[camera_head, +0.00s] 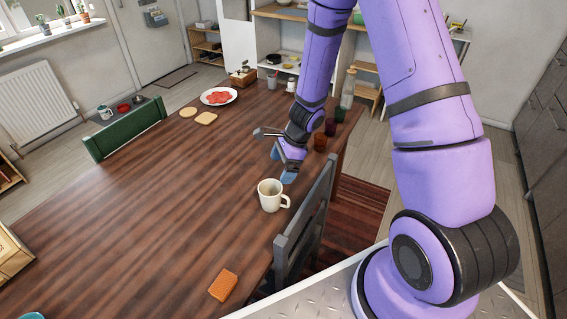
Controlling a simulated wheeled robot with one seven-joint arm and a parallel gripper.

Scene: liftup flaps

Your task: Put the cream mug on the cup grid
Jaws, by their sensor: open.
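The cream mug (269,196) stands upright on the wooden table, near its right edge, with its handle to the right. My gripper (283,176) is open and just beyond the mug, above the table. It seems empty and apart from the mug, though the exact gap is hard to judge. I cannot make out a cup grid clearly in this view.
A grey chair (308,225) stands close to the mug's right. An orange sponge-like block (223,285) lies near the front edge. A plate with red food (219,96), bread slices (206,118) and dark cups (320,142) are farther back. The table's middle is clear.

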